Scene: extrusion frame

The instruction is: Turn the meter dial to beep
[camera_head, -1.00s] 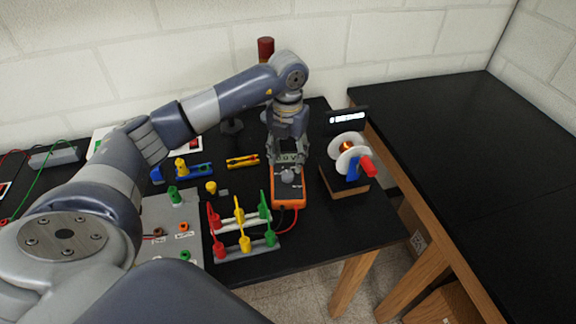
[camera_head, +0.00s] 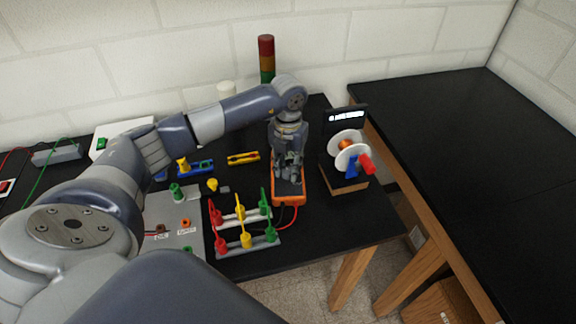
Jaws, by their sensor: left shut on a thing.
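The orange multimeter (camera_head: 290,200) lies on the black table near its front right part, with a red lead at its front end. My left gripper (camera_head: 288,178) points down over the middle of the meter, where the dial is, and is shut on it. The gripper hides the dial and most of the meter's face, so the dial setting and the display cannot be read. My right gripper is not in view.
A spool device with a small lit display (camera_head: 347,118) stands right of the meter. A rack of coloured plugs (camera_head: 246,240) is at its front left. A red, amber and green stack light (camera_head: 266,58) stands behind. Another black table (camera_head: 450,160) is at right.

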